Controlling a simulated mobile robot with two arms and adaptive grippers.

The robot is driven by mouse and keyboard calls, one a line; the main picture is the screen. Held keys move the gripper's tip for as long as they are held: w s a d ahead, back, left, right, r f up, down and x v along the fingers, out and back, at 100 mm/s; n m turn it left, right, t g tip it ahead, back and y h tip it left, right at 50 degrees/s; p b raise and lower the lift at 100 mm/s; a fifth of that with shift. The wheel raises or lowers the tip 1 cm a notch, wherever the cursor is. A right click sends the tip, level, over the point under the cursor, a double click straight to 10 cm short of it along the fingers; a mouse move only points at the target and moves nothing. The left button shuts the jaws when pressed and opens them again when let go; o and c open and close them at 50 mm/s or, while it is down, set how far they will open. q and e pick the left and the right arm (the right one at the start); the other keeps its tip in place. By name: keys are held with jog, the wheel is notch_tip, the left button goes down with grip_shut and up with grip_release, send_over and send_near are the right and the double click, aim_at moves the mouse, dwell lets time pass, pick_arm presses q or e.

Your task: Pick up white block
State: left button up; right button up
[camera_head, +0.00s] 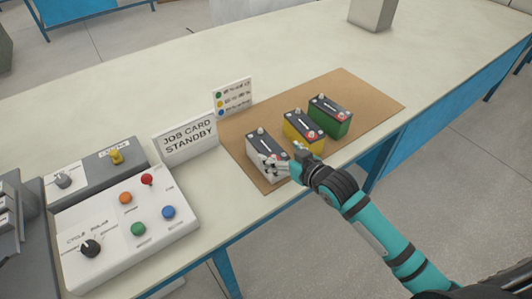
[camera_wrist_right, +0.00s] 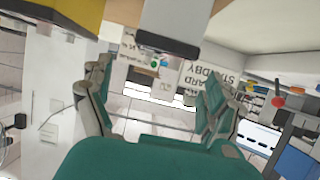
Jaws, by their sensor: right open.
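The white block (camera_head: 256,160) is a battery-shaped block with a dark top and small terminals. It stands upright at the left end of a short row on the brown mat (camera_head: 376,93). My right gripper (camera_head: 276,166) is open at the block's front right side, with its fingers overlapping the block in the head view. I cannot tell whether they touch it. In the right wrist view, the open fingers (camera_wrist_right: 157,78) are spread apart, and the white block (camera_wrist_right: 180,16) shows beyond them at the top edge, partly cut off. My left gripper is not in view.
A yellow block (camera_head: 297,137) and a green block (camera_head: 328,119) stand just right of the white one. A job card sign (camera_head: 186,140) and a colour-dot card (camera_head: 233,97) stand behind and left. A button panel (camera_head: 125,225) sits at the left.

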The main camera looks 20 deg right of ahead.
aim_at(266, 145)
jog(key=p+x, duration=0.1)
jog(key=x, duration=0.7)
jog(key=shift+w, duration=0.2)
jog(key=shift+s, duration=0.1)
jog(key=c, duration=1.7)
jog(key=shift+r, duration=0.3)
jog(key=shift+c, duration=0.3)
